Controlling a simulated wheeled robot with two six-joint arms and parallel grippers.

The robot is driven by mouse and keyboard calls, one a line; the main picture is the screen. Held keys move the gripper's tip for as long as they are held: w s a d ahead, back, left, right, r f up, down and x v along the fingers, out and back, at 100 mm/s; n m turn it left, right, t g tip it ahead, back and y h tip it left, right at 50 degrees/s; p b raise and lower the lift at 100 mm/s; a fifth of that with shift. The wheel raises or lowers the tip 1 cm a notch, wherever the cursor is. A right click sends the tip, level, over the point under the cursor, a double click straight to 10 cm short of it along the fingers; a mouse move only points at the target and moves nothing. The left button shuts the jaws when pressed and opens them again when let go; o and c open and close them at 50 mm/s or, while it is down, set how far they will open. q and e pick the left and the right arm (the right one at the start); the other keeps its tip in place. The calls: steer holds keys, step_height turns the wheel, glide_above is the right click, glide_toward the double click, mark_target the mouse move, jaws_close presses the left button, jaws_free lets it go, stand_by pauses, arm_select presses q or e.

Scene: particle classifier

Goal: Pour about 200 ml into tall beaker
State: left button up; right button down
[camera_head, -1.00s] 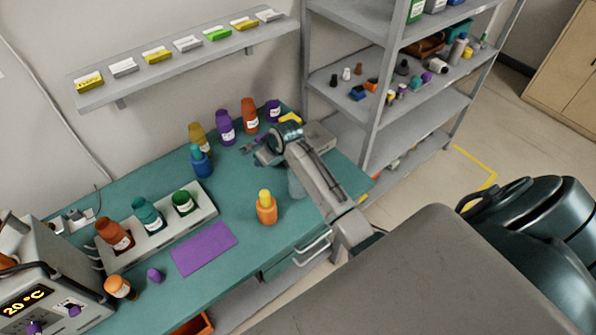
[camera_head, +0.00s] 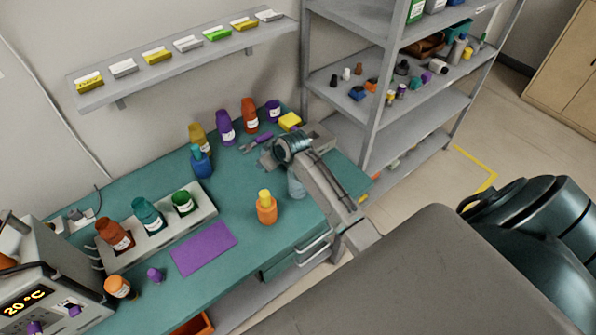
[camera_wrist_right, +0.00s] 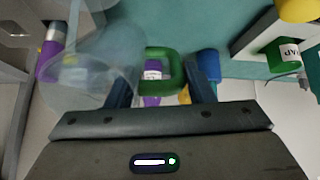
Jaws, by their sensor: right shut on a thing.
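My right gripper (camera_wrist_right: 162,78) has its two dark fingers on either side of a green loop-shaped handle (camera_wrist_right: 160,54). A clear, wide vessel (camera_wrist_right: 88,80) is beside the handle, close to the camera; I cannot tell for sure whether they are joined. In the head view my right wrist is over the back right of the bench, and its fingertips are not clear. A pale see-through vessel (camera_head: 297,187) shows there just below my arm, partly hidden by it. I cannot make out its markings or any liquid level. My left gripper is not in view.
An orange bottle with a yellow cap (camera_head: 266,209) stands mid-bench, near a purple mat (camera_head: 204,249). A rack (camera_head: 205,219) with several bottles is left of it. Several bottles, including a blue one (camera_head: 201,164), stand along the back. A yellow block (camera_head: 289,121) is behind my wrist.

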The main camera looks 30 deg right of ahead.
steer(key=shift+s+r+t, duration=0.15)
steer(key=shift+r+t, duration=0.2)
steer(key=shift+t, duration=0.45)
stand_by(0.8)
steer(key=shift+s+f+t, duration=0.1)
steer(key=shift+f+t, duration=0.1)
steer(key=shift+t, duration=0.3)
stand_by(0.5)
steer(key=shift+f+t+y+b, duration=0.3)
steer(key=shift+t+b, duration=0.1)
steer(key=shift+b, duration=0.25)
stand_by(0.4)
steer(key=shift+s+d+r+t+b, duration=0.15)
steer(key=shift+t+b, duration=0.25)
steer(key=shift+b, duration=0.55)
steer(key=shift+s+a+r+t+b, duration=0.1)
steer(key=shift+r+t+b, duration=0.25)
steer(key=shift+b, duration=0.55)
stand_by(0.8)
